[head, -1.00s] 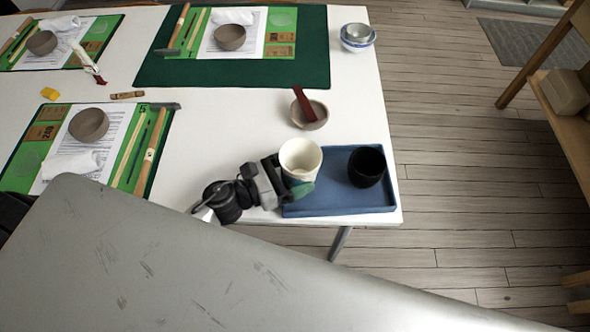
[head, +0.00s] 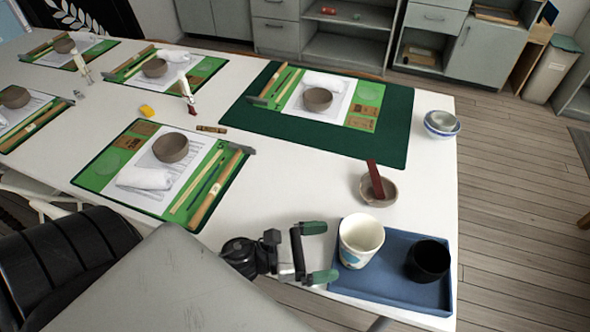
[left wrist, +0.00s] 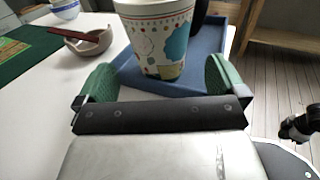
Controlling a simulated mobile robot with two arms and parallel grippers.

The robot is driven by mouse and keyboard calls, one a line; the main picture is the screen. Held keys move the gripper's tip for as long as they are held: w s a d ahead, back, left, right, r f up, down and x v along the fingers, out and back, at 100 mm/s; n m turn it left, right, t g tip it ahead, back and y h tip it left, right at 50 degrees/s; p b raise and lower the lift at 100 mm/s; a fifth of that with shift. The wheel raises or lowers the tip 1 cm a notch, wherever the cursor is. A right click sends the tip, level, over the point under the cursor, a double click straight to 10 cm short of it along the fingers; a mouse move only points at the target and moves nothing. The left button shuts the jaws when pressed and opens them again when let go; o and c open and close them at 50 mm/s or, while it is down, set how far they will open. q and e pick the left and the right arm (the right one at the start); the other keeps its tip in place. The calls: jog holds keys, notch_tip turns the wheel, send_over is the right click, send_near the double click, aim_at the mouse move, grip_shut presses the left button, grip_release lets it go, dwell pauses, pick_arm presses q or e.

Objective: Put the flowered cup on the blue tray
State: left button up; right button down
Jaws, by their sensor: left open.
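The flowered cup (head: 360,240), white with blue and red patterning, stands upright on the left part of the blue tray (head: 385,292). It also shows in the left wrist view (left wrist: 158,40), with its base on the tray (left wrist: 128,72). My left gripper (head: 318,252) is open and empty, to the left of the cup and apart from it. In the left wrist view its green fingertips (left wrist: 160,82) are spread, with the cup beyond them. My right gripper is not in the head view; a dark part at the right edge of the left wrist view is unclear.
A black cup (head: 428,260) stands on the tray's right side. A bowl with a red stick (head: 378,190) sits behind the tray. Stacked bowls (head: 441,124) stand at the table's right edge. Green work mats (head: 385,140) cover much of the white table.

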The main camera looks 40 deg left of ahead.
pick_arm(q)
jog(key=b+v, duration=0.1)
jog(key=v, duration=0.5)
jog(key=shift+r, duration=0.1)
